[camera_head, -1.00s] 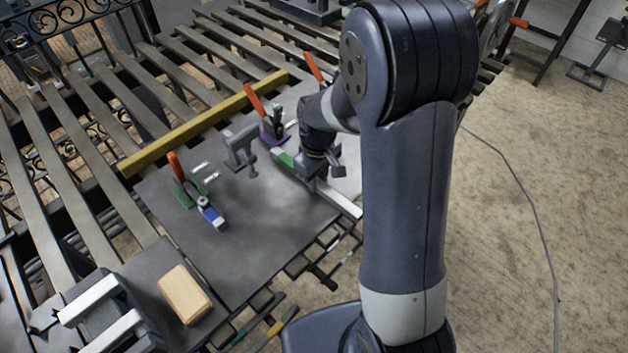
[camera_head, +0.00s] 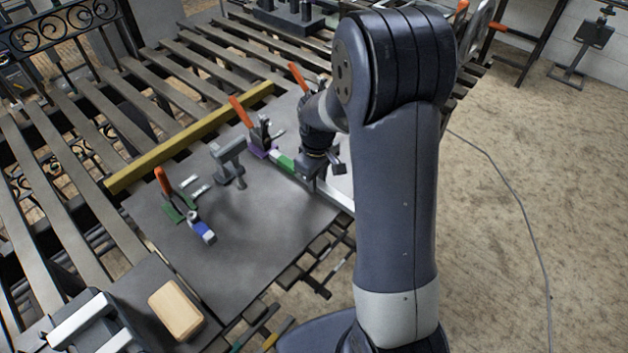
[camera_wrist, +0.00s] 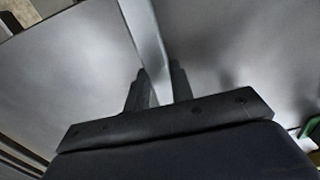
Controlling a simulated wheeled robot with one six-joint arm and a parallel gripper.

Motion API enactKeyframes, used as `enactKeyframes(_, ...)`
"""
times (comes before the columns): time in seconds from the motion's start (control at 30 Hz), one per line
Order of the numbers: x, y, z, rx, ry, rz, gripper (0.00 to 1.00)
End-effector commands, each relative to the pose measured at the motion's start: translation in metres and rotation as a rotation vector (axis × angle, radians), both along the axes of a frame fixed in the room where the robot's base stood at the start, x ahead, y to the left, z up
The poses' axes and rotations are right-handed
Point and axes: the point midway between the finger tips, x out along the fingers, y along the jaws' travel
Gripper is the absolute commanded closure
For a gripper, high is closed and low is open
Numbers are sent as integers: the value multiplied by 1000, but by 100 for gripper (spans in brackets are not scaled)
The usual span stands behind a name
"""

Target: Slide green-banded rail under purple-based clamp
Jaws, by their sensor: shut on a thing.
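The green-banded rail is a pale bar (camera_head: 340,192) with a green band (camera_head: 285,162) near its far end. My gripper (camera_head: 310,170) is shut on the rail between the band and its near end. In the wrist view the rail (camera_wrist: 145,35) runs between the two fingers of my gripper (camera_wrist: 158,95). The purple-based clamp (camera_head: 260,140), with an orange handle, stands just beyond the rail's far end. The rail's tip is close to the purple base; whether it is under the clamp's arm I cannot tell.
A grey post fixture (camera_head: 230,165) stands left of the purple clamp. A yellow bar (camera_head: 190,140) lies along the back. A wooden block (camera_head: 176,310) lies front left.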

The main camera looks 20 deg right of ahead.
Motion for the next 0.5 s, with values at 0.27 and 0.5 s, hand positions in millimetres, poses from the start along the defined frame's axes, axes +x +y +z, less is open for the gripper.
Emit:
enactKeyframes(0.27,3,-5,0,0,-1,0,100)
enactKeyframes(0.5,3,-5,0,0,-1,0,72)
